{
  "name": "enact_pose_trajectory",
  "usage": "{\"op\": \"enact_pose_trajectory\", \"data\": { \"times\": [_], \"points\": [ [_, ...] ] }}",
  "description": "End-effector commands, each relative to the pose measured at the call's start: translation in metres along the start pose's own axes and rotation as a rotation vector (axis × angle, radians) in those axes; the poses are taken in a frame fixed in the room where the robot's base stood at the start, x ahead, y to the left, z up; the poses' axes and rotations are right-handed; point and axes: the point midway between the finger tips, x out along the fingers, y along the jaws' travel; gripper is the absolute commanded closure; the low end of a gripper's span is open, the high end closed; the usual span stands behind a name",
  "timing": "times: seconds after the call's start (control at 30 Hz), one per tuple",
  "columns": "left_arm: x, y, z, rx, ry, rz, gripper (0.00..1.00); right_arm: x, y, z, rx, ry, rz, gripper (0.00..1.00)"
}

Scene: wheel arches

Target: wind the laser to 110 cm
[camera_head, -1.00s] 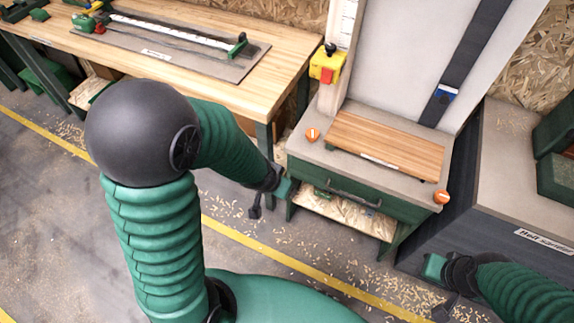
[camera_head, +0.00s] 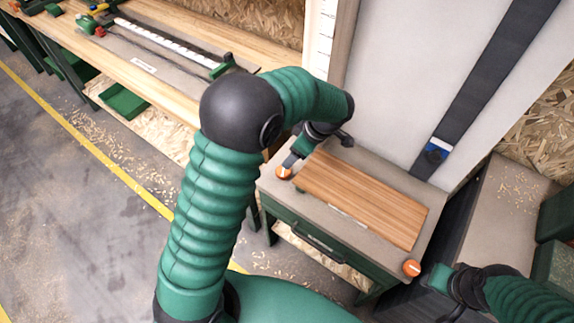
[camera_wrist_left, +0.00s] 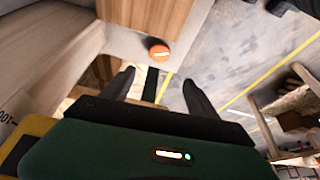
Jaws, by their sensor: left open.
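An orange knob (camera_head: 284,173) with a pale bar mark sits at the left corner of the cabinet top; it also shows in the left wrist view (camera_wrist_left: 158,53). My left gripper (camera_head: 291,161) is open and empty beside this knob; in the wrist view its fingers (camera_wrist_left: 160,90) are spread, with the knob ahead between them and apart from them. A second orange knob (camera_head: 411,268) is at the right front corner. A white upright scale (camera_head: 321,40) stands behind the cabinet; its numbers are unreadable here. I cannot make out the laser. My right gripper (camera_head: 438,278) is near the right knob, fingers unclear.
A slatted wooden board (camera_head: 362,197) lies on the cabinet top (camera_head: 400,176). A workbench (camera_head: 175,95) stands at left. Wood chips litter the floor at left.

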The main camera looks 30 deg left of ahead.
Motion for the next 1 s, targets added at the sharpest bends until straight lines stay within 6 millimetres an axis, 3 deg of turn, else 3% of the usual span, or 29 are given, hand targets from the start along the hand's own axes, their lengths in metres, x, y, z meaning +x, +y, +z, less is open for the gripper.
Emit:
{"op": "enact_pose_trajectory", "data": {
  "times": [0.3, 0.5, 0.63, 0.9, 1.0],
  "points": [
    [0.084, 0.001, 0.005, 0.0, 0.008, -0.011, 0.32, 0.001, 0.0, 0.0, 0.001, 0.0, 0.0, 0.64],
    [0.125, 0.001, 0.003, 0.002, 0.003, -0.005, 0.32, 0.001, 0.0, 0.0, 0.001, 0.0, 0.0, 0.64],
    [0.136, 0.001, 0.003, 0.003, 0.003, -0.003, 0.32, 0.001, 0.0, 0.0, 0.0, 0.001, 0.0, 0.64],
    [0.135, 0.002, 0.007, 0.004, 0.007, -0.001, 0.32, 0.001, 0.0, 0.0, 0.0, 0.0, 0.0, 0.64],
    [0.135, 0.002, 0.007, 0.005, 0.007, -0.001, 0.45, 0.001, 0.0, 0.0, 0.0, 0.0, 0.0, 0.64]
  ]
}}
